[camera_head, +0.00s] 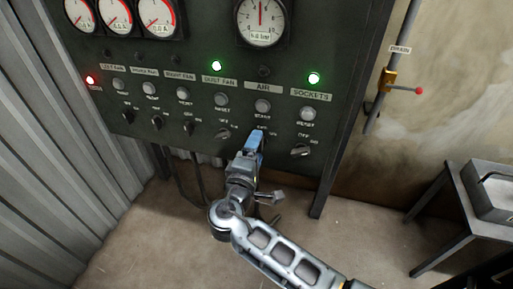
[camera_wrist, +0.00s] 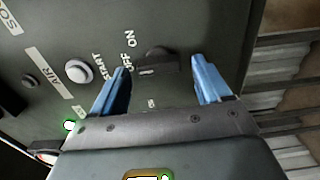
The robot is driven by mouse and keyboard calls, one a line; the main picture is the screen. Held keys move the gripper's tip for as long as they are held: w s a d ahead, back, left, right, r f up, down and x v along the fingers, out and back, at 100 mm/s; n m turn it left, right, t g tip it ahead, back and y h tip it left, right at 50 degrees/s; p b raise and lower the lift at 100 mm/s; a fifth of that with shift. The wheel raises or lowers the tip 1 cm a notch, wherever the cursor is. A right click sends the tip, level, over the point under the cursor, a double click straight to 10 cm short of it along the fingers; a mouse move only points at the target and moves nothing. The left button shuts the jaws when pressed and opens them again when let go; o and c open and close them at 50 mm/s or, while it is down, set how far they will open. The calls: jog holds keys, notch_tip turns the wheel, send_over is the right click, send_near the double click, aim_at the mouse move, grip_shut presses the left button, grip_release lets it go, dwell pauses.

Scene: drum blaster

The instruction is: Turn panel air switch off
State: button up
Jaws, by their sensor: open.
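The panel (camera_head: 200,130) is dark green, with rows of labels, buttons and switches. The AIR label (camera_head: 263,86) sits above a round grey button (camera_head: 263,105); the AIR switch below it is hidden behind my gripper (camera_head: 257,142) in the head view. In the wrist view, the dark switch knob (camera_wrist: 161,62) lies between the blue fingers of my gripper (camera_wrist: 163,82), with OFF and ON lettering beside it. The fingers are open, with a gap on each side of the knob. The knob's exact setting is hard to tell.
A similar SOCKETS switch (camera_head: 300,151) is close on the right, and a DUST FAN switch (camera_head: 224,134) on the left. Green lamps (camera_head: 216,66) glow above both labels. A pressure gauge (camera_head: 261,22) is above AIR. A drain valve (camera_head: 390,80) and a side table (camera_head: 465,215) stand right.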

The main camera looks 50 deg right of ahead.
jog(key=v, duration=0.6)
jog(key=shift+a+b, duration=0.35)
jog(key=shift+b, duration=0.05)
jog(key=shift+s, duration=0.1)
jog(key=s+a+f+n+t+y, duration=0.1)
jog(key=s+a+f+t+y, duration=0.15)
jog(key=s+f+y, duration=0.4)
jog(key=s+a+f+n+t+y, duration=0.1)
jog(key=s+a+f+n+y, duration=0.1)
jog(key=s+a+f+y, duration=0.45)
jog(key=s+a+r+m+t+y, duration=0.3)
jog(key=s+a+r, duration=0.1)
jog(key=s+r, duration=0.6)
jog(key=s+r+m+t+y, duration=0.1)
jog(key=s+r+m, duration=0.3)
jog(key=r, duration=0.6)
jog(key=shift+s+a+r+t, duration=0.2)
jog(key=shift+s+t, duration=0.45)
